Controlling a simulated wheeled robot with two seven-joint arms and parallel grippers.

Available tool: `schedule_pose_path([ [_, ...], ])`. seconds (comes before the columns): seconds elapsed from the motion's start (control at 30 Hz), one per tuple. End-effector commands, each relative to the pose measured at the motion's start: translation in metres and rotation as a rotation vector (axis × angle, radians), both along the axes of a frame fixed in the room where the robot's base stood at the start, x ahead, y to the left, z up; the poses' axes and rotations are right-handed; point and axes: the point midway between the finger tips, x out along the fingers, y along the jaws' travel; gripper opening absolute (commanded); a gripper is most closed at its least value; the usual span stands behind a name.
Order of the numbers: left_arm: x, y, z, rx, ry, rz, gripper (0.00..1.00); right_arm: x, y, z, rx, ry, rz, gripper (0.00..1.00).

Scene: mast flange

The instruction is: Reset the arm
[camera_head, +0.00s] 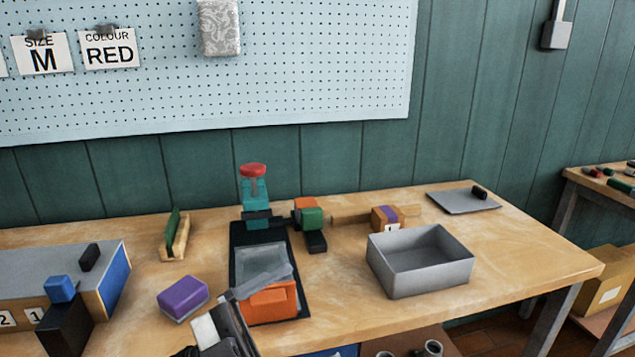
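A dark arm part with a white patch (222,330) rises from the bottom edge, left of the middle, and seems to be part of my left arm. My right gripper is not in view. At the tray's far end stands a teal device (256,192) with a red top (253,170).
A purple block (183,298), a grey open bin (420,262), a green-and-wood brush-like thing (175,236) and a grey plate (462,201) stand on the wooden bench (530,255). A numbered grey box (75,280) is at left. The bench's right end is clear.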

Motion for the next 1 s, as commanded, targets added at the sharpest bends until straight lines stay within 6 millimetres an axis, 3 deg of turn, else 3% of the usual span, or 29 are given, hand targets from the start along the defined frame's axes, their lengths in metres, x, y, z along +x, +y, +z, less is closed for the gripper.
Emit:
schedule_pose_path([
  [0.1,0.026,0.042,-0.056,-0.140,0.319,0.388,0.94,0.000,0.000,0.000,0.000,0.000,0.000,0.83],
  [0.17,0.027,0.064,-0.097,-0.137,0.488,0.549,0.94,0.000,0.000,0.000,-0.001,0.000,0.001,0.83],
  [0.3,0.000,0.096,-0.184,-0.046,0.823,0.772,0.94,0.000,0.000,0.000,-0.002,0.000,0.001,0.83],
  [0.4,-0.031,0.107,-0.231,0.034,1.015,0.847,0.94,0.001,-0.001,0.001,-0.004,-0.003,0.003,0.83],
  [0.5,-0.060,0.112,-0.262,0.103,1.157,0.877,0.94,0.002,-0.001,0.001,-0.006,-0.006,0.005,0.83],
  [0.7,-0.086,0.114,-0.284,0.163,1.266,0.887,0.94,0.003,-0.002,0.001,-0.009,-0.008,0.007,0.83],
  [1.0,-0.086,0.113,-0.285,0.165,1.265,0.886,0.94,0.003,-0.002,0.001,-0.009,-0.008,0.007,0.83],
])
